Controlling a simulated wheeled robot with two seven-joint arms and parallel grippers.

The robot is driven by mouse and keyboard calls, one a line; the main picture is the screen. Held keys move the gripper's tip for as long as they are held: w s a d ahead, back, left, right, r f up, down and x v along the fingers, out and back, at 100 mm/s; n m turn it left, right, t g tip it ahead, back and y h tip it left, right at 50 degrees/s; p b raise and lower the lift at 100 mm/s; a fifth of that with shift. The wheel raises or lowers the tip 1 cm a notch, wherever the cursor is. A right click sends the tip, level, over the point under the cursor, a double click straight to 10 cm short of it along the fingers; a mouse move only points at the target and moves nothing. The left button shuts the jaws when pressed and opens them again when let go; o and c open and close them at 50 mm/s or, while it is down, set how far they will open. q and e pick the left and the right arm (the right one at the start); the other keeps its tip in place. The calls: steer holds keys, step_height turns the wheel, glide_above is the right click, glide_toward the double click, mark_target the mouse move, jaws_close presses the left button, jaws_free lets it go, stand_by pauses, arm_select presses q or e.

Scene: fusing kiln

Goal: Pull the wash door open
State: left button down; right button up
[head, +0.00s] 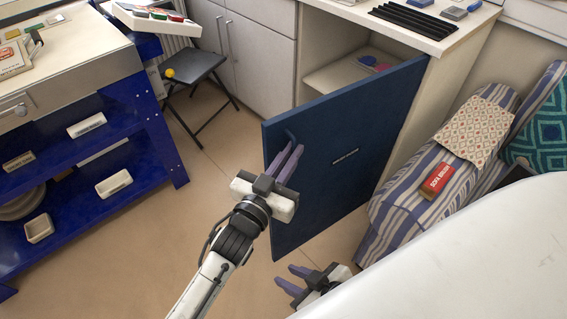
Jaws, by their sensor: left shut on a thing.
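The wash door (344,155) is a dark blue panel with a small dark label, swung part way out from a white cabinet, so part of the inside shows above it. A blue handle (291,135) stands near its left edge. My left gripper (292,162) is at the handle, its two purple fingers shut on it; the fingers hide part of the handle. My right gripper (291,280) is low in the picture, below the door and apart from it. Its purple fingers are spread with nothing between them.
The open cabinet (437,99) has a shelf with pink and blue items. A striped sofa (403,199) with a red box (437,181) stands to the right. A folding stool (192,68) and a blue workbench (108,147) are at the left. Floor between bench and door is clear.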

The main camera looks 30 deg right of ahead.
arm_select(q)
steer(key=shift+s+d+r, duration=0.35)
steer(key=shift+s+d, duration=0.05)
steer(key=shift+d, duration=0.05)
steer(key=c, duration=2.1)
jaws_free()
steer(key=shift+d, duration=0.1)
steer(key=shift+o, duration=1)
steer(key=shift+w+d+f, duration=0.1)
steer(key=p+v, duration=0.1)
steer(key=v, duration=0.9)
steer(key=shift+a, duration=0.4)
steer(key=shift+f, duration=0.1)
